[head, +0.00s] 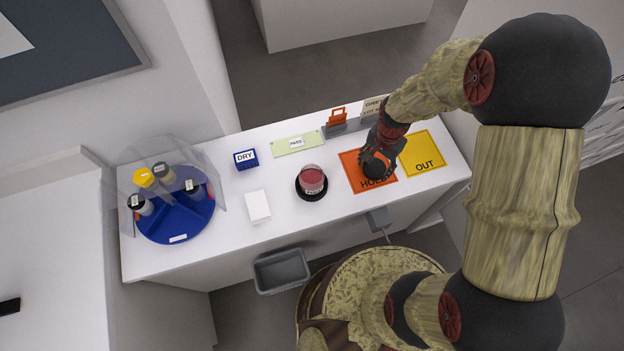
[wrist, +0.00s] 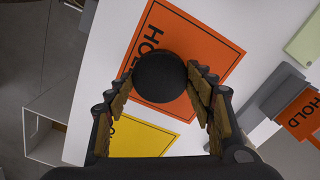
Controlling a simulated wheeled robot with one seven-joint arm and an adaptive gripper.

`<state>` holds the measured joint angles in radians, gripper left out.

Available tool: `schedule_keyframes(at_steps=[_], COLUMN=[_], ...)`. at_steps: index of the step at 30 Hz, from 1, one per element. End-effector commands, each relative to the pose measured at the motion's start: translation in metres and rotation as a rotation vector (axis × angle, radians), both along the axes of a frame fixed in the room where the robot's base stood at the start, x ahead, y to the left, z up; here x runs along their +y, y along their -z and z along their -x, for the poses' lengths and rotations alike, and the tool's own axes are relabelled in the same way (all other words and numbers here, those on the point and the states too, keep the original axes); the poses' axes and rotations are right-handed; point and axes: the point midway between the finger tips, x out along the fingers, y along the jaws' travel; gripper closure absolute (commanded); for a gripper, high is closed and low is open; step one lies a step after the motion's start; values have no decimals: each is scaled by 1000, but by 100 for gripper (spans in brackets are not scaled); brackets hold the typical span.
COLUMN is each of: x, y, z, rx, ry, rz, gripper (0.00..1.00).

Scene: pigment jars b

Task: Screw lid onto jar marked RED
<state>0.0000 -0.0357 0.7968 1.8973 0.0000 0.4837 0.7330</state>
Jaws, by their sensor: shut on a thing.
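A clear jar with red contents (head: 312,178) stands upright near the middle of the counter. Its top shows no lid, and its small front label is too small to read. It sits on a round black base (head: 300,194). My gripper (head: 376,165) is over the orange HOLD mat, to the right of the jar. In the wrist view my gripper (wrist: 160,85) has its fingers on both sides of a round black lid (wrist: 160,77). The lid also shows in the head view (head: 375,168). I cannot tell whether it touches the mat.
The orange mat (head: 352,159) lies beside the yellow OUT mat (head: 436,150). A blue turntable (head: 181,222) with several lidded jars and a clear shield stands at left. A white block (head: 258,206), a blue DRY box (head: 246,159) and a green PASS plate (head: 284,148) surround the jar.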

Motion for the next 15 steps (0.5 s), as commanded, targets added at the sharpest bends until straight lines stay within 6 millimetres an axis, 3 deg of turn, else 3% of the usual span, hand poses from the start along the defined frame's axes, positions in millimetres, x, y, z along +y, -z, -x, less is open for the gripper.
schedule_keyframes(at_steps=[15], x=[0], y=[-40], z=[0], rx=[-1], ry=[0], rz=[0], gripper=[77])
